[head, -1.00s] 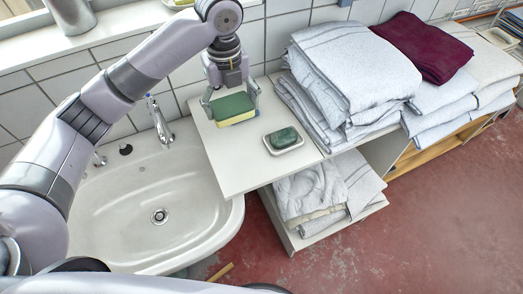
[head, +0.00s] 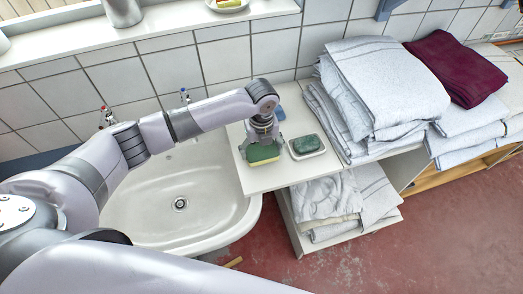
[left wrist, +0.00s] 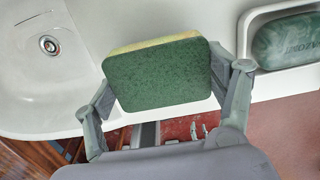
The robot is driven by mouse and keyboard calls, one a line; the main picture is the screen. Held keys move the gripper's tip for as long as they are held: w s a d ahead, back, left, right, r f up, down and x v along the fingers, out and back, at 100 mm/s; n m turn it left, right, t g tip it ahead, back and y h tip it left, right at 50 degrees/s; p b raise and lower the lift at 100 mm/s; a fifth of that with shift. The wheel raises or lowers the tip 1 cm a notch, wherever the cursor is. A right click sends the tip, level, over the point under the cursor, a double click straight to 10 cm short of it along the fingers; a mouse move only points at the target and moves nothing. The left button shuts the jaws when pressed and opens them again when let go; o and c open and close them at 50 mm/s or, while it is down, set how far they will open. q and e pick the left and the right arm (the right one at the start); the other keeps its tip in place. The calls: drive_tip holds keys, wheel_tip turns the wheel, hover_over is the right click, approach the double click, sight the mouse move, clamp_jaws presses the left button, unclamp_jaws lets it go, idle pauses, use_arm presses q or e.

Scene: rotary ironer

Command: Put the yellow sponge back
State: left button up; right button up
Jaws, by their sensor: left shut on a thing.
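The yellow sponge (head: 264,155) has a green scouring side and is in my left gripper (head: 262,143), over the white board beside the sink. In the left wrist view the sponge (left wrist: 158,76) sits between the two fingers (left wrist: 166,88), which press on its ends, green side toward the camera. I cannot tell whether the sponge touches the board. A dish with green soap (head: 306,145) lies just right of it; the soap also shows in the left wrist view (left wrist: 288,40). My right gripper is out of view.
The white sink (head: 150,205) is left of the board (head: 262,182). Folded towels (head: 385,85) stand to the right, more on the shelf below (head: 325,198). A small blue item (head: 279,114) is behind the gripper. A dish with a sponge-like item (head: 228,4) is on the sill.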

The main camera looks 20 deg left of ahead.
use_arm(q)
drive_tip(key=shift+f, duration=0.9)
drive_tip(key=shift+f, duration=0.15)
drive_tip(key=o, duration=1.1)
